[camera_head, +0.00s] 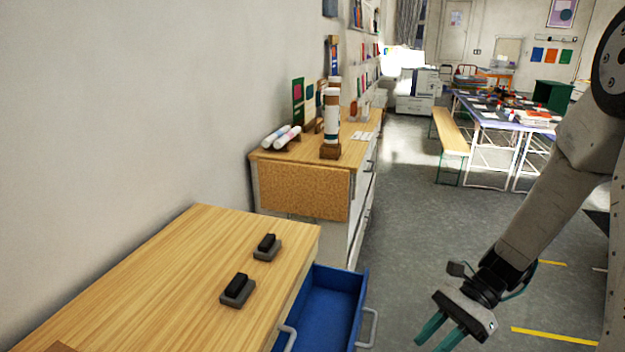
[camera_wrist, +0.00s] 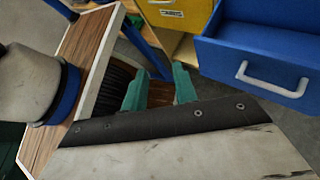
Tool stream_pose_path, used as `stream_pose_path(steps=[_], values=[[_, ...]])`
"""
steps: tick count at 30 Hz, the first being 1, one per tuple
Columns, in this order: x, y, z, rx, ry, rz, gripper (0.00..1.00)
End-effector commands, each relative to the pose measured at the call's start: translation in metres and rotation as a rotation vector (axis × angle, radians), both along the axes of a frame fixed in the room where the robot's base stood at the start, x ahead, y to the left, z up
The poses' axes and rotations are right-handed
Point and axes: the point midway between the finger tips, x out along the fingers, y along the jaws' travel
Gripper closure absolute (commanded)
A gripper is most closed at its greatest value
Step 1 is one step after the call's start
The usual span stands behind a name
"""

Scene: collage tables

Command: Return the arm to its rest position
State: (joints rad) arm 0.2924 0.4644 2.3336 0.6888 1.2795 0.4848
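My arm (camera_head: 550,215) reaches down from the upper right in the head view. My gripper (camera_head: 432,344) hangs low over the floor, to the right of the open blue drawer (camera_head: 330,300) and apart from it. Its two green fingers stand apart, with nothing seen held between them. In the wrist view the gripper (camera_wrist: 160,82) also shows its fingers spread. A dark brown shape lies behind the fingers there; I cannot tell what it is.
The drawer's handle (camera_head: 373,328) juts towards my gripper. Two black blocks on grey bases (camera_head: 237,290) (camera_head: 267,246) sit on the wooden tabletop (camera_head: 170,275). A yellow drawer front (camera_wrist: 180,14) shows in the wrist view. Grey floor (camera_head: 415,225) lies clear beyond my gripper.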

Motion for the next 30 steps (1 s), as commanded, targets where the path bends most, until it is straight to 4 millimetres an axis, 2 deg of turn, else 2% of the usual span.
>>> stream_pose_path(steps=[1,6,18,24,30], values=[[-0.007,-0.002,0.016,-0.017,-0.083,0.085,0.72],[-0.034,-0.013,0.058,-0.072,-0.326,0.379,0.72],[-0.089,-0.04,0.141,-0.273,-0.756,0.965,0.72],[-0.112,-0.047,0.176,-0.42,-0.913,1.13,0.72],[-0.126,-0.043,0.201,-0.51,-1.042,1.169,0.72]])
